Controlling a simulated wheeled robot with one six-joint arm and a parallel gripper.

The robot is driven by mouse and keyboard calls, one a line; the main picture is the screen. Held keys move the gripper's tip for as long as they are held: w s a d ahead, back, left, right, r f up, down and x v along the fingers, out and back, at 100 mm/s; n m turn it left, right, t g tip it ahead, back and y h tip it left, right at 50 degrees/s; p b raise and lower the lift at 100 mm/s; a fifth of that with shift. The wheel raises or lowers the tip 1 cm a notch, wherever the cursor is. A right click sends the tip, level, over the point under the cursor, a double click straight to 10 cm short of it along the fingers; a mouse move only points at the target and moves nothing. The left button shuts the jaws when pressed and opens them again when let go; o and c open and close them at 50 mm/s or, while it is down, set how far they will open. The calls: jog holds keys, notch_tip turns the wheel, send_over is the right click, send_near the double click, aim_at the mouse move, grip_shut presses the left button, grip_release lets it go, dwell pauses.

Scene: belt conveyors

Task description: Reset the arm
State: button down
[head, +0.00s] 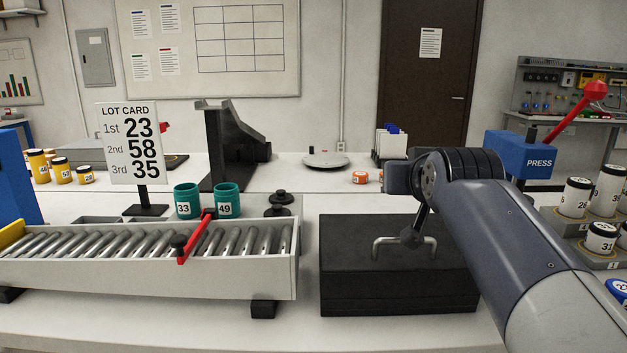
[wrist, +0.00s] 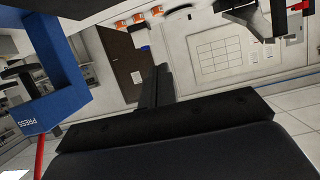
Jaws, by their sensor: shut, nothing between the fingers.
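My gripper (wrist: 157,88) shows in the wrist view with its two dark fingers together and nothing between them. In the head view my arm reaches in from the lower right. Its dark wrist end is above the black box (head: 345,275) with a silver handle (head: 378,250). The wrist view is tilted and looks towards the door (wrist: 118,62) and the wall board (wrist: 220,55). My gripper touches nothing that I can see.
A roller conveyor (head: 150,278) with a red bar (head: 195,240) stands left. Teal cups (head: 187,203) and a lot card (head: 133,145) stand behind it. The blue press (head: 520,155) is right; it also shows in the wrist view (wrist: 50,100). Labelled jars (head: 575,198) stand far right.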

jog(key=shift+w+r+g+p, duration=0.45)
jog(key=shift+w+p, duration=0.25)
jog(key=shift+p, duration=0.4)
jog(key=shift+f, duration=0.1)
